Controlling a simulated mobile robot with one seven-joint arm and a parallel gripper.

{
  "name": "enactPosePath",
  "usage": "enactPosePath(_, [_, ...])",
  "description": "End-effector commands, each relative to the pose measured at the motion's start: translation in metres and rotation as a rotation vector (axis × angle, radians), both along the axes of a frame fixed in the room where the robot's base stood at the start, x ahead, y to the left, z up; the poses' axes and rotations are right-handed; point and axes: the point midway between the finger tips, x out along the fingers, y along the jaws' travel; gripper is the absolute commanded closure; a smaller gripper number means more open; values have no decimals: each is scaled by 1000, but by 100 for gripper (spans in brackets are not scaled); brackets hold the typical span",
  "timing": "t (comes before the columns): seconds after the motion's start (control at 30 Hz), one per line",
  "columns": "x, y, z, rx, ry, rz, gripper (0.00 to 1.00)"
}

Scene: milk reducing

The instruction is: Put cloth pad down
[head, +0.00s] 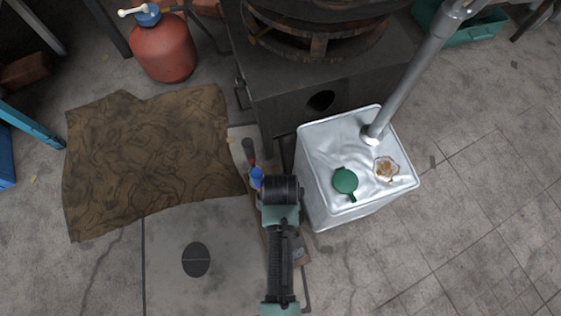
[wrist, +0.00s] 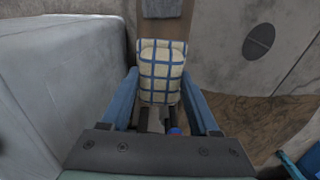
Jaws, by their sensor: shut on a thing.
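The cloth pad (wrist: 160,62), cream with a blue check, stands out between the two blue fingers of my gripper (wrist: 161,82) in the wrist view. The fingers are shut on it, one at each side. In the head view my arm's end hides the pad, and the fingers cannot be made out clearly. My arm's end is low, just left of the silver metal container (head: 335,205). Whether the pad touches the surface below it cannot be told.
A brown wooden piece (wrist: 170,28) lies beyond the pad. The silver container carries a green cap (head: 345,180) and a metal pipe (head: 410,85). A dark stove-like block (head: 285,105) stands behind. A brown patterned cloth (head: 145,155) and red canister (head: 163,50) are left.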

Motion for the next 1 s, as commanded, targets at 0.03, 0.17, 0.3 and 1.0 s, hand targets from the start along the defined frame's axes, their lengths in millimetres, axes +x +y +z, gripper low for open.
enactPosePath(0.03, [0, 0, -24, 0, 3, 0, 83])
enactPosePath(0.17, [0, 0, -57, 0, 2, -1, 83])
enactPosePath(0.3, [0, 0, -86, 0, 0, -1, 83])
enactPosePath(1.0, [0, 0, -150, 0, -1, -1, 83])
